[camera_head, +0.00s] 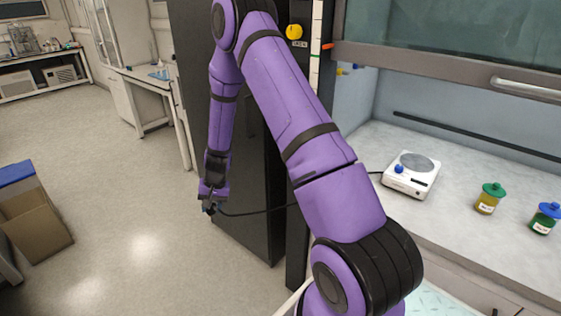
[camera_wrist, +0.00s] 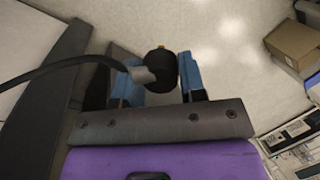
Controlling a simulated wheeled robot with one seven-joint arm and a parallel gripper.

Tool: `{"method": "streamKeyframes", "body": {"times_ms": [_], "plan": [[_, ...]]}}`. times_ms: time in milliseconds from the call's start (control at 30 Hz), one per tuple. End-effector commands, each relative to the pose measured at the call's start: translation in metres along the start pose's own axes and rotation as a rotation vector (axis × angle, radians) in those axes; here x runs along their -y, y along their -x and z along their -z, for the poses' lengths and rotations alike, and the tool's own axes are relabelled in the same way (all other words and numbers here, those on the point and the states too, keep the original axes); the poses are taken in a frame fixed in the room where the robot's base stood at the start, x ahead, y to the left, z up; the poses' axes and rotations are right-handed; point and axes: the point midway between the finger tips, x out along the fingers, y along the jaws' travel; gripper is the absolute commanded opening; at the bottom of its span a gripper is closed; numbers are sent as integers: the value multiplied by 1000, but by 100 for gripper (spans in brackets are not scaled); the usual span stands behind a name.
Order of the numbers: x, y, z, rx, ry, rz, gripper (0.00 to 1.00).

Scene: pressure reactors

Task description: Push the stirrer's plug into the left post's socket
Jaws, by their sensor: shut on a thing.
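My gripper (camera_head: 210,207) hangs low at the left of the dark cabinet side, well above the floor. In the wrist view its blue fingertips (camera_wrist: 160,78) are shut on the black round plug (camera_wrist: 162,62). The plug's dark cable (camera_wrist: 75,63) leaves to the left. In the head view the cable (camera_head: 250,212) runs right, passes behind my arm and reaches the white stirrer (camera_head: 405,186) on the hood's worktop. The dark left post (camera_head: 297,245) stands right of the gripper, partly covered by my arm. I cannot make out its socket.
A yellow knob (camera_head: 294,32) is high on the post. Bottles with green (camera_head: 487,198) and blue (camera_head: 545,218) lids stand on the worktop. A cardboard box (camera_head: 35,225) is on the floor at left. Open floor (camera_head: 130,200) lies between it and the cabinet.

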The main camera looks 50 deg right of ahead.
Motion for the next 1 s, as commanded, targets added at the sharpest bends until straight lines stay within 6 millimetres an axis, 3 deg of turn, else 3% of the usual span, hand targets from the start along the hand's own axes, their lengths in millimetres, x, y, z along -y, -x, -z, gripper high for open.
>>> {"method": "streamKeyframes", "body": {"times_ms": [1000], "plan": [[-56, 6, 41, -376, -633, 350, 17]]}}
